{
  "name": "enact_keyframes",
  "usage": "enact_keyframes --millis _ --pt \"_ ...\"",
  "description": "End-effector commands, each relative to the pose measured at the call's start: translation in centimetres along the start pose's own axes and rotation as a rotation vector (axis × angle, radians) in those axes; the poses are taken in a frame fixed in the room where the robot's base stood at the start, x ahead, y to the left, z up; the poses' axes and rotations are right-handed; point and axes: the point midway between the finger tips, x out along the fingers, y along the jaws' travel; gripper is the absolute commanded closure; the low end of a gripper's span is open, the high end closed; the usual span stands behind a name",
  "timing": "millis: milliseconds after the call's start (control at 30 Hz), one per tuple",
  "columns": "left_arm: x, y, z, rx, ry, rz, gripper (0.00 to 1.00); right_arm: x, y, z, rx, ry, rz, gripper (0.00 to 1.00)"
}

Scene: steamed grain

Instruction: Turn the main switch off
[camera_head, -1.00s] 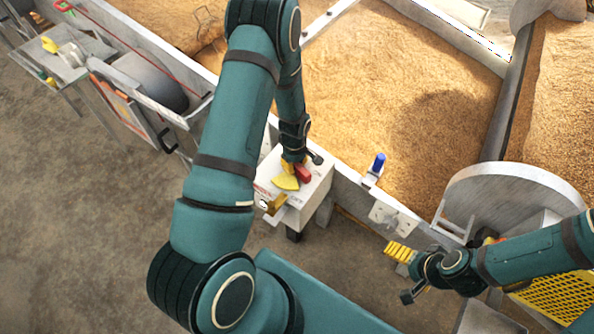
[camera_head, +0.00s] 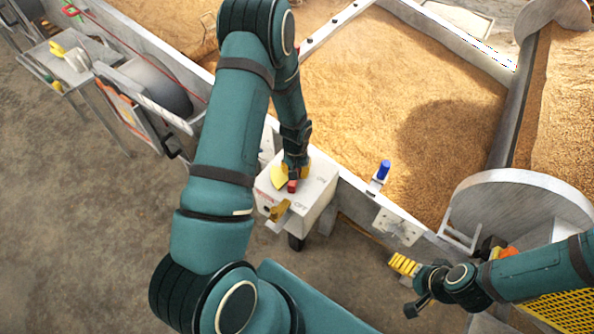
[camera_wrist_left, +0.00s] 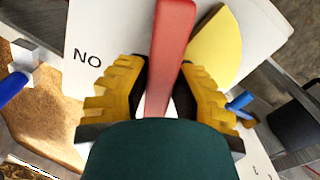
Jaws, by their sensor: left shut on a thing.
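The main switch is a pale box (camera_head: 318,205) with a red handle (camera_head: 292,186) on top, beside a yellow quarter-round plate (camera_head: 279,176). ON and OFF are printed on the box, and the handle's end points toward the front edge, near OFF. My left gripper (camera_head: 296,172) is over the box, shut on the red handle. In the left wrist view the handle (camera_wrist_left: 168,60) runs between the yellow fingers of my left gripper (camera_wrist_left: 158,90). My right gripper (camera_head: 404,265) is off to the right, away from the box; its finger gap is unclear.
A yellow-brown piece (camera_head: 279,210) sticks out at the box's front left. A blue-topped lever (camera_head: 383,170) stands on the trough wall to the right. The grain bed (camera_head: 400,90) lies behind the wall. Bare floor (camera_head: 90,220) is open at the left.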

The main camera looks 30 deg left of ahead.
Motion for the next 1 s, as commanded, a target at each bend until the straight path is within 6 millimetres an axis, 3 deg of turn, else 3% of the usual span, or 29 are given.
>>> enact_keyframes --millis 500,1000 --pt "0.2 -0.31 0.21 0.325 -0.007 0.001 1.0 0.43 0.16 -0.05 0.0 0.002 0.0 0.0" --pt "0.18 -0.33 0.2 0.379 -0.007 0.001 1.0 0.47 0.17 -0.06 0.0 0.003 0.0 0.0"
